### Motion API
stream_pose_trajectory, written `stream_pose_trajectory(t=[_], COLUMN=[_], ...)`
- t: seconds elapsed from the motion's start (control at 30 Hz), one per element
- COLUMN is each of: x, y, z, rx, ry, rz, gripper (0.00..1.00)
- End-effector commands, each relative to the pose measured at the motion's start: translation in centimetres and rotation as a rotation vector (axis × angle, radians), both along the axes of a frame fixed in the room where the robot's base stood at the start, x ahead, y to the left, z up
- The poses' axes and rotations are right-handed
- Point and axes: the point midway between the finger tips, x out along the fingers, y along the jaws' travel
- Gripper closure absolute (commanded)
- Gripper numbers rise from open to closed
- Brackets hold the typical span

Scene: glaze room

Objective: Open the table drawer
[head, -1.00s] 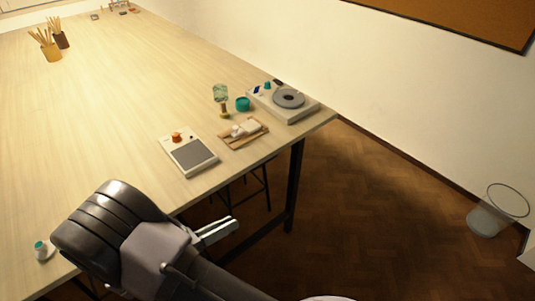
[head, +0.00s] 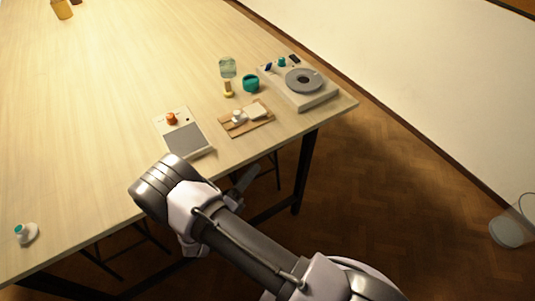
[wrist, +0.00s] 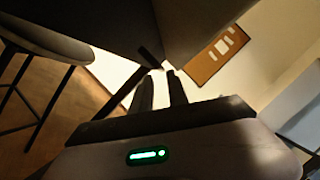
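The pale wooden table (head: 110,110) fills the left and middle of the head view. No drawer front shows there; the table's near side is hidden by the viewing angle and my arm. My gripper (head: 244,181) is beside the table's near edge, low, under the level of the top. In the wrist view my gripper (wrist: 160,82) has its two fingers apart with nothing between them. Just ahead of the fingertips is a short dark bar (wrist: 149,58) against dark grey surfaces. I cannot tell for sure whether it is the drawer's handle.
A scale-like device (head: 186,138), a wooden board (head: 234,129), a teal cup (head: 251,83) and a wheel device (head: 325,96) stand near the table's right end. A stool (wrist: 45,42) is at left in the wrist view. The floor at right is clear up to a bin (head: 508,232).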

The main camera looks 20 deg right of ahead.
Motion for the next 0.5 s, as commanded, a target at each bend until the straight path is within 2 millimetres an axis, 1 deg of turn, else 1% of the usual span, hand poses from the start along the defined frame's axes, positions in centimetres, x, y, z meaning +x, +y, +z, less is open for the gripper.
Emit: stream_pose_trajectory(t=[0.1,0.23,0.33,0.5], x=[1.5,2.9,3.8,4.5], y=[-2.1,-3.9,-4.9,-5.8], z=[0.3,0.9,1.2,1.5], rx=[0.001,0.0,0.001,0.001], ry=[-0.001,-0.001,-0.001,-0.001], rz=[-0.004,-0.004,-0.003,-0.002], gripper=[0.8,0.8,0.8,0.8])
